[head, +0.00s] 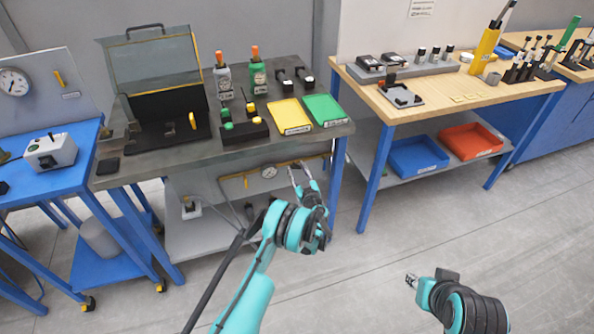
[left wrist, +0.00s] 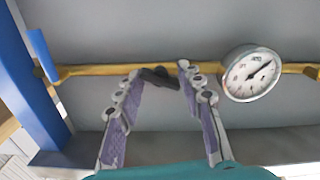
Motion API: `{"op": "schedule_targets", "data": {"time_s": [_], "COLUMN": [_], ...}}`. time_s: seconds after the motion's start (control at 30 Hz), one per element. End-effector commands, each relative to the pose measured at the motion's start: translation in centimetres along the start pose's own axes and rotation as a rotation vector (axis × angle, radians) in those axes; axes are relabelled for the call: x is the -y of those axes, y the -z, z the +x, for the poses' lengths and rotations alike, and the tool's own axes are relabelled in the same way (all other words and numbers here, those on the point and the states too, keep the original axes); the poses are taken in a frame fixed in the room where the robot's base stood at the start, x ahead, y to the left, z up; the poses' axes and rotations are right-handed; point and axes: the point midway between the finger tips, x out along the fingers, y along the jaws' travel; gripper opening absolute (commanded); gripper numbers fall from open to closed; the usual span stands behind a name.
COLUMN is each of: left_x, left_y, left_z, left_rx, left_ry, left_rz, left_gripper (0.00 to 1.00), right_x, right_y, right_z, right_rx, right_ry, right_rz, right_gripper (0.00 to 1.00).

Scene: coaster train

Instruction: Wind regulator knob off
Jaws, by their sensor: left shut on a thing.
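The regulator knob (left wrist: 158,76) is a small dark piece on a yellow pipe (left wrist: 95,70) under the grey workbench. In the left wrist view my left gripper (left wrist: 160,72) has its two fingertips on either side of it and is shut on it. The fingers hide part of the knob. A round white gauge (left wrist: 252,74) sits on the pipe just right of the fingers. My right gripper (head: 411,281) hangs over the floor, too small to read.
A blue lever (left wrist: 38,44) and a blue bench leg (left wrist: 32,75) stand left of the knob in the left wrist view. Yellow (head: 290,117) and green (head: 324,109) trays lie on the bench above my left arm. The floor around my right gripper is clear.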

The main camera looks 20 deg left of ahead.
Motion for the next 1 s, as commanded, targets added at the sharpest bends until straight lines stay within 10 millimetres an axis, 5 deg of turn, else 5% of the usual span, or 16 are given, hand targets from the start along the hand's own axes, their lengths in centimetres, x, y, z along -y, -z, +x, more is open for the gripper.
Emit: {"op": "schedule_targets", "data": {"time_s": [0.53,0.57,0.63,1.0], "left_x": [0.17,0.17,0.17,-0.04], "left_y": [-0.25,-0.25,-0.25,-0.12], "left_z": [-0.23,-0.23,-0.22,-0.14], "left_rx": [0.002,0.002,0.002,0.001], "left_ry": [0.004,0.004,0.004,-0.001], "left_rz": [-0.012,-0.012,-0.012,-0.009], "left_gripper": [0.09,0.40,0.59,0.59], "right_x": [0.00,0.00,0.00,0.00], "right_y": [-0.02,-0.02,-0.03,-0.01], "right_z": [0.03,0.03,0.03,0.01], "right_rx": [0.000,0.000,0.000,0.000], "right_ry": [0.000,0.000,0.000,0.000], "right_rz": [0.000,0.000,0.000,0.000], "right_gripper": [0.32,0.32,0.32,0.32]}}
